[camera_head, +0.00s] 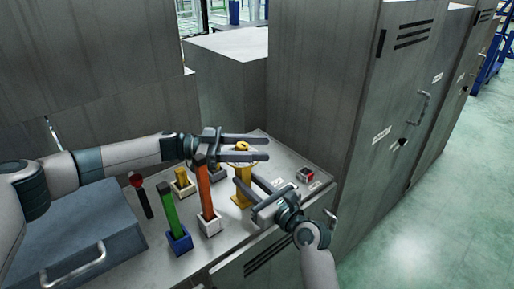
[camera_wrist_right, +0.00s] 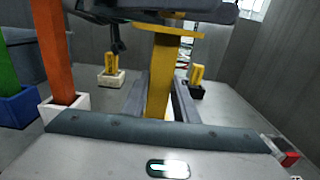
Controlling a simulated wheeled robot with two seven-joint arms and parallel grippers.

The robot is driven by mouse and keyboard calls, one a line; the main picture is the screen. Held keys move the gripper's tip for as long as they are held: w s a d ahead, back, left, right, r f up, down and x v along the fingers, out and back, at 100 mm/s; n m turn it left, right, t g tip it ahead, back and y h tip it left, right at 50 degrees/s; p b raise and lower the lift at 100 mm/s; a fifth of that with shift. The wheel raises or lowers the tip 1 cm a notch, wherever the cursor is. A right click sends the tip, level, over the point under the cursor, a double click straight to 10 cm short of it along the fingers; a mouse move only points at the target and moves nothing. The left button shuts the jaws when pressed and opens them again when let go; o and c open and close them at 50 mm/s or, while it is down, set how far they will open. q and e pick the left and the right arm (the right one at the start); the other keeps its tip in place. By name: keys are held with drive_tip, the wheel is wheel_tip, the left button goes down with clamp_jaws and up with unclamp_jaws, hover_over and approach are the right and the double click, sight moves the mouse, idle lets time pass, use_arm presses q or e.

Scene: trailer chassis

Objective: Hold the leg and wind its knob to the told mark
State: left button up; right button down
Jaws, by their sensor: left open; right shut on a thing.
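The yellow leg (camera_head: 242,188) stands upright on the grey cabinet top. Its yellow knob (camera_head: 242,146) is at its upper end. My right gripper (camera_head: 246,182) is shut on the leg's post, with one finger on each side; the post also shows between the fingers in the right wrist view (camera_wrist_right: 160,85). My left gripper (camera_head: 262,147) is open, its two fingers level with the knob, one on each side of it in the head view. I cannot tell whether they touch it. In the wrist view, dark gripper parts cover the leg's top. I cannot read any mark.
An orange post (camera_head: 204,195) in a white base and a green post (camera_head: 170,212) in a blue base stand left of the leg. A small red-topped box (camera_head: 305,174) lies to the right. A grey case (camera_head: 75,235) is at front left. Tall cabinets (camera_head: 320,70) stand behind.

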use_arm(q)
drive_tip(key=shift+d, duration=0.1)
drive_tip(key=shift+c, duration=0.3)
drive_tip(key=c, duration=1)
drive_tip(key=shift+s+m+g, duration=0.1)
drive_tip(key=shift+m+g, duration=0.3)
drive_tip(key=shift+g, duration=0.2)
drive_tip(key=o, duration=1.1)
drive_tip(key=shift+c, duration=0.2)
drive_tip(key=w+a, duration=0.2)
drive_tip(key=a, duration=1)
